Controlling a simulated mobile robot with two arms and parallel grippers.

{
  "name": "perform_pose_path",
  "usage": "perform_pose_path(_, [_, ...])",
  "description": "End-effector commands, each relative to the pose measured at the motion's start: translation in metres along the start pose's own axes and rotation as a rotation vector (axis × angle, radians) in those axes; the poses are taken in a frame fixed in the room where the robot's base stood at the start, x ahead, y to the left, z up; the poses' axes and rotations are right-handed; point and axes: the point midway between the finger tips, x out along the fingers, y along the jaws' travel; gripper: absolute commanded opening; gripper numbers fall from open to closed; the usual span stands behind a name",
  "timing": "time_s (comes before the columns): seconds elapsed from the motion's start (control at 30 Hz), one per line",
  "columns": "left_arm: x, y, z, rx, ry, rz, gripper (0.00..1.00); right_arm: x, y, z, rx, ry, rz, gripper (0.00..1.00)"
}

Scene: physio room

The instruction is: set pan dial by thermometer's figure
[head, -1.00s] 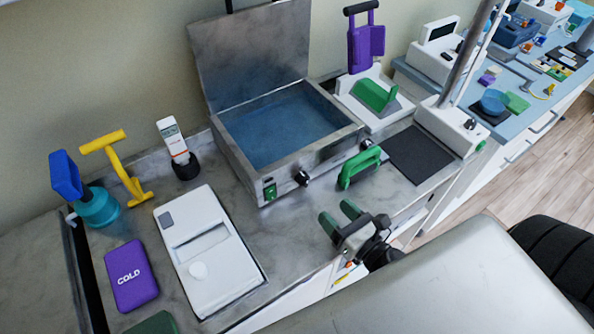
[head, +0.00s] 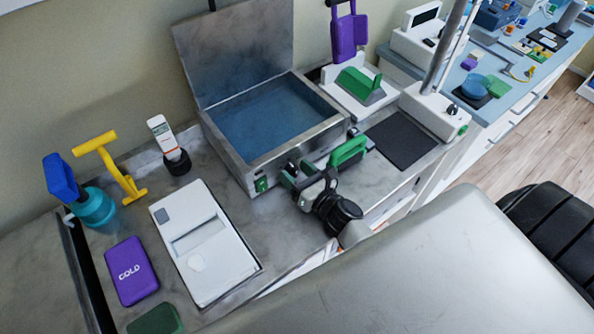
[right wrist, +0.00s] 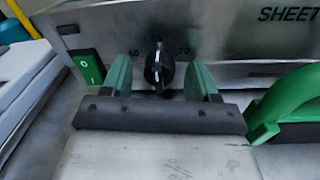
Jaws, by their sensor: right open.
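The pan (head: 240,163) is a metal box of blue water with its lid up. In the right wrist view its black dial (right wrist: 158,71) has a white pointer turned roughly up, towards the top mark; small marks, seemingly 60 and 70, lie left and right. The thermometer (head: 162,136) is white and stands in a black holder left of the pan; its display is too small to read. My right gripper (head: 301,178) is at the pan's front; its open green fingers (right wrist: 162,80) are either side of the dial, apparently not touching it. My left gripper is not in view.
A green switch (right wrist: 86,68) is left of the dial and a green handle (right wrist: 285,105) close right of my fingers. A dark mat (head: 402,139) is at right.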

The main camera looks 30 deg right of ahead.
Motion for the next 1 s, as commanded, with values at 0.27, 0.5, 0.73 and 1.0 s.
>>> perform_pose_path(0.27, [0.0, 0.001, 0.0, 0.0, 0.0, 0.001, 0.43, 0.0, 0.0, 0.0, 0.0, 0.0, 0.0, 0.43])
perform_pose_path(0.5, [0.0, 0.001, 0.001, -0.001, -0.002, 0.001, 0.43, 0.0, 0.0, 0.0, 0.0, 0.0, 0.0, 0.11])
perform_pose_path(0.73, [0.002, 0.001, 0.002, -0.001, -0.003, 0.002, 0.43, 0.0, 0.0, 0.0, -0.023, 0.0, 0.0, 0.11])
perform_pose_path(1.0, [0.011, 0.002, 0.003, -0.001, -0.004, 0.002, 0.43, 0.0, 0.0, -0.001, -0.163, 0.009, -0.002, 0.11])
